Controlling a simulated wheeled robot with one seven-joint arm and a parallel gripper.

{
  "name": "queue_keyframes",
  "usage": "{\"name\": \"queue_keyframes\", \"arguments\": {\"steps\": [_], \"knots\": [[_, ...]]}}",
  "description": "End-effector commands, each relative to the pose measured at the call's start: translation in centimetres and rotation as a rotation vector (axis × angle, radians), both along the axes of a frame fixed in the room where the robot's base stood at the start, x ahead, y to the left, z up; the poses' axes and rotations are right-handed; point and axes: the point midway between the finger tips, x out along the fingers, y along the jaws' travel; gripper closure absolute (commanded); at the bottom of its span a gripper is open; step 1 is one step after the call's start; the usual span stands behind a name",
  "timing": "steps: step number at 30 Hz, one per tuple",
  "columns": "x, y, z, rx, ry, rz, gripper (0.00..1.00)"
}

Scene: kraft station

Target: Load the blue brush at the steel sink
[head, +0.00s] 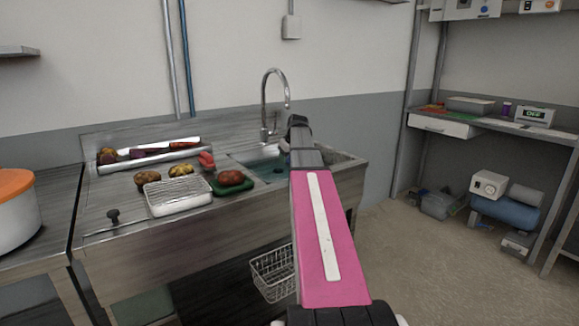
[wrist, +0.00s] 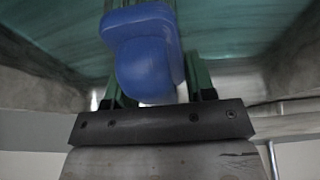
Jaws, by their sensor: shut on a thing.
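The blue brush (wrist: 145,55) shows close up in the wrist view, held between the green fingers of my gripper (wrist: 152,72). My gripper is shut on it. Behind the brush is the teal inside of the steel sink (wrist: 245,35). In the head view the sink's basin (head: 262,166) lies behind and left of my pink arm, under a curved tap. The arm reaches out over the sink. The brush and my fingers are hidden there behind the arm. I cannot tell whether the brush touches the basin.
Left of the basin, the counter holds a white wire-topped tray (head: 178,195), a green tray (head: 229,183) with a potato-like item, and loose vegetables. The tap (head: 265,105) rises close to my arm. An orange-lidded pot (head: 15,215) stands far left.

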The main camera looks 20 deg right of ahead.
Motion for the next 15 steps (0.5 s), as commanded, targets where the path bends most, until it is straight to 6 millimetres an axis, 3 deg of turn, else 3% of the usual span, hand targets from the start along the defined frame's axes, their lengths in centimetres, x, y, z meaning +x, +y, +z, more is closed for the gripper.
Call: {"name": "queue_keyframes", "arguments": {"steps": [15], "knots": [[0.0,0.0,3.6,0.0,0.0,0.0,0.69]]}}
